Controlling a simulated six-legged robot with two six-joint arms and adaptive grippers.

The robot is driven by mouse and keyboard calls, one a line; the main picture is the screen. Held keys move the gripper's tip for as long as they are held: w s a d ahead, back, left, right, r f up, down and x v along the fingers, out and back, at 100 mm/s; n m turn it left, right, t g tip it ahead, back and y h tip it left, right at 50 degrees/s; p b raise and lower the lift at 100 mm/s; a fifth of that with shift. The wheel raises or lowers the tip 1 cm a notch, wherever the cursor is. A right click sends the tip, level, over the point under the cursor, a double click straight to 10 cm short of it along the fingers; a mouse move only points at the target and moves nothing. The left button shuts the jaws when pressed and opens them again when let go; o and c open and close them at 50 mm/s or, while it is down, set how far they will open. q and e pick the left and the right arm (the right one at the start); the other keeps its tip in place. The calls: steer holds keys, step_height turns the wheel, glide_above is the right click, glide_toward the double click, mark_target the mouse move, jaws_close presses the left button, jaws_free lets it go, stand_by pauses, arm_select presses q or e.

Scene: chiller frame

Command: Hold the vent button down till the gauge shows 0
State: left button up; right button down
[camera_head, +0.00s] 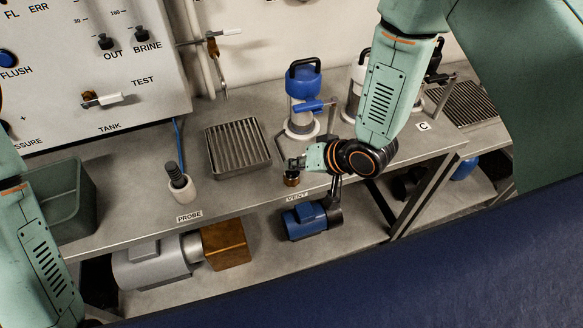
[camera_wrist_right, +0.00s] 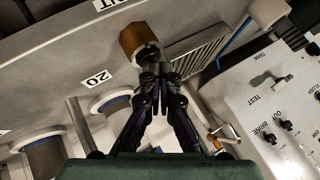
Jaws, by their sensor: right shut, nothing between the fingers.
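No pressure gauge reading can be made out. My left gripper is out of view; only its arm shows at the left.
A slatted tray (camera_head: 238,148) lies behind and left of the button. A probe in a white holder (camera_head: 181,184) and a green-grey bin (camera_head: 66,203) stand further left. A blue-topped canister (camera_head: 302,95) stands behind the gripper. A control panel (camera_head: 75,75) is at upper left.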

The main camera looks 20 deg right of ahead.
mark_target(295, 172)
steer(key=shift+r+p, duration=0.35)
steer(key=shift+r, duration=0.25)
steer(key=shift+r, duration=0.1)
step_height(295, 172, up, 5)
steer(key=p, duration=0.4)
steer(key=shift+p, duration=0.35)
